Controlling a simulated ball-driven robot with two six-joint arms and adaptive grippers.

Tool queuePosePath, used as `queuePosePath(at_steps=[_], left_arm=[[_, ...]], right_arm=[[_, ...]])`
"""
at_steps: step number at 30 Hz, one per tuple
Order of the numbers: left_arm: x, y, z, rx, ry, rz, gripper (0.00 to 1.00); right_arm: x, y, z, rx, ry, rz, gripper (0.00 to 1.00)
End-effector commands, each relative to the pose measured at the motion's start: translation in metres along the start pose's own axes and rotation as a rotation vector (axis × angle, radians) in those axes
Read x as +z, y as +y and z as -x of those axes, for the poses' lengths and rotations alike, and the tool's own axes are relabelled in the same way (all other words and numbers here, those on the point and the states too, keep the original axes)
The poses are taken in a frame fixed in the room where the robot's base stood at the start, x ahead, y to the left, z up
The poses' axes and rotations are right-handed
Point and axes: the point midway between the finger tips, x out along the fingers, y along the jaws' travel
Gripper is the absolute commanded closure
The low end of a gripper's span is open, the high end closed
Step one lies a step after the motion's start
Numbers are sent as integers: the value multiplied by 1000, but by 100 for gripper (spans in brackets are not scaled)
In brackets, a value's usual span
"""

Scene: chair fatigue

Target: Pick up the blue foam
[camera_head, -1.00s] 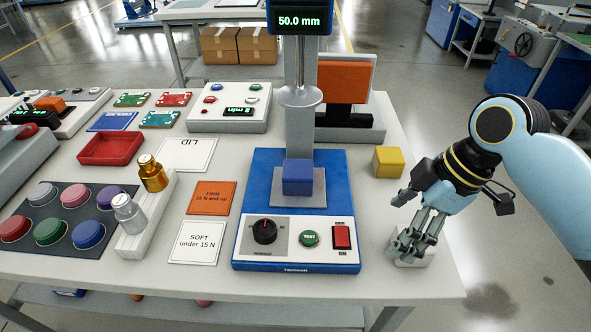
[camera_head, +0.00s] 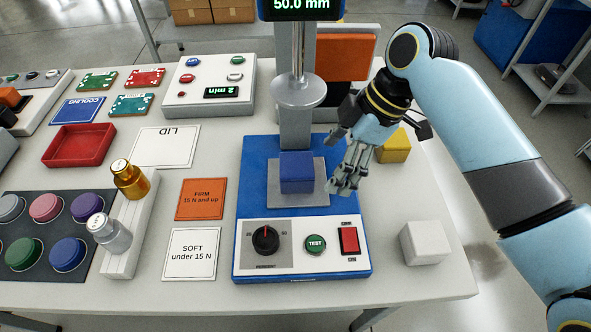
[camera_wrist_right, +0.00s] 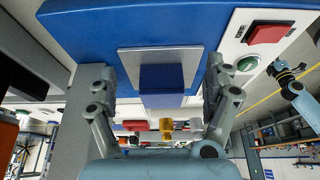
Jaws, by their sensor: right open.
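The blue foam (camera_head: 297,172) is a small cube on the grey plate (camera_head: 318,196) of the blue testing machine, under its round metal press disc. It also shows in the right wrist view (camera_wrist_right: 161,78), lying between the two finger lines. My right gripper (camera_head: 344,188) is just right of the foam, apart from it, pointing down toward the plate's right edge. In the right wrist view its fingers (camera_wrist_right: 158,88) are spread wide with nothing held.
The press disc (camera_head: 299,91) and column stand close above and behind the foam. A yellow cube (camera_head: 395,147) sits behind my right gripper, and a white cube (camera_head: 423,243) stands at the front right. FIRM (camera_head: 201,199) and SOFT (camera_head: 192,254) cards lie to the left.

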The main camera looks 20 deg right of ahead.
Motion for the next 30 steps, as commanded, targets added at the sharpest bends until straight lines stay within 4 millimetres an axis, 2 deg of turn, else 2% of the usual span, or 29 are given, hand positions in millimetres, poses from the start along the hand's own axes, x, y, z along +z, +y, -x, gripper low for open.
queuePosePath(at_steps=[10,15,21,30], left_arm=[[-26,-1,11,-1,38,1,60],[-25,-3,13,-2,36,1,60],[-20,-2,13,-2,28,1,60],[-17,-2,12,-1,23,0,60]], right_arm=[[-47,0,-18,-1,3,0,15],[-45,-1,-31,-1,-1,0,15],[-45,0,-31,0,-1,0,17],[-45,0,-31,1,-1,0,56]])
